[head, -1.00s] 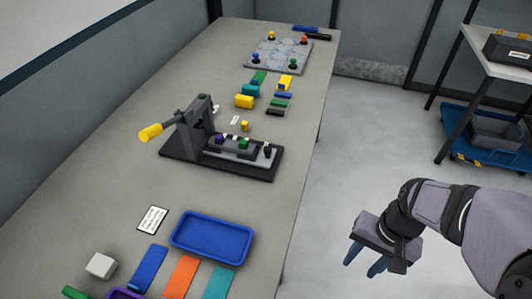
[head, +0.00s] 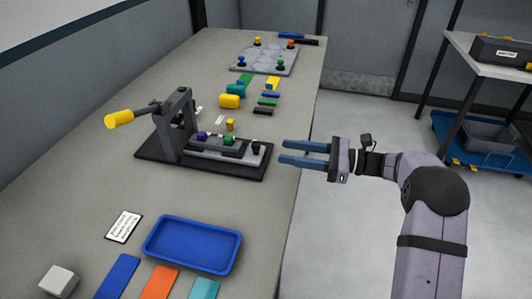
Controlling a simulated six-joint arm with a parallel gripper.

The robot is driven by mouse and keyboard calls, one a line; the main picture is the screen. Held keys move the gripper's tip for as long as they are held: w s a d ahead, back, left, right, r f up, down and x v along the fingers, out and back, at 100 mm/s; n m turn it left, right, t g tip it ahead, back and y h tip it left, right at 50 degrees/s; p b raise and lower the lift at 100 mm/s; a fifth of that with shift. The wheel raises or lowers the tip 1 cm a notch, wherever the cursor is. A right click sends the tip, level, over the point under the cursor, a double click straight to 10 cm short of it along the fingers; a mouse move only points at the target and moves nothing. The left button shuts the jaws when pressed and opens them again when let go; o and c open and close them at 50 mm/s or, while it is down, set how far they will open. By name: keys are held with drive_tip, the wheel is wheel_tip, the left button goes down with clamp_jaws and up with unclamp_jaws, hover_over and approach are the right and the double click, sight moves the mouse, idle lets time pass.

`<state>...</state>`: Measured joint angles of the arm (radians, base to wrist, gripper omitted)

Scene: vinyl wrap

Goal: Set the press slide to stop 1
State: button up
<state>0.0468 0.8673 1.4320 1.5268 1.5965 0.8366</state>
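The press (head: 180,130) stands on a dark base plate on the bench, its lever with a yellow grip (head: 119,119) sticking out to the left. The press slide (head: 222,148) is a grey bar on the base to the right of the press frame. It carries a purple knob (head: 202,135), a green knob (head: 229,141) and a black knob (head: 256,146). Which stop the slide is at cannot be told. My gripper (head: 283,152) has two blue fingers, parted and empty, pointing left. In the picture it is just right of the base plate, apart from the slide's black-knob end.
A blue tray (head: 194,270) lies in front of the press beside a printed card (head: 124,226). Coloured strips and a white block (head: 60,282) are nearest. Yellow, teal and green blocks lie beyond the press, then a grey board (head: 262,62) with pegs. Open floor lies right of the bench.

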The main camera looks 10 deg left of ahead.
drive_tip(key=shift+w, duration=0.1)
drive_tip(key=shift+a+r, duration=0.1)
drive_tip(key=shift+a, duration=0.35)
drive_tip(key=shift+a+p, duration=0.8)
drive_tip(key=shift+a, duration=2.45)
clamp_jaws()
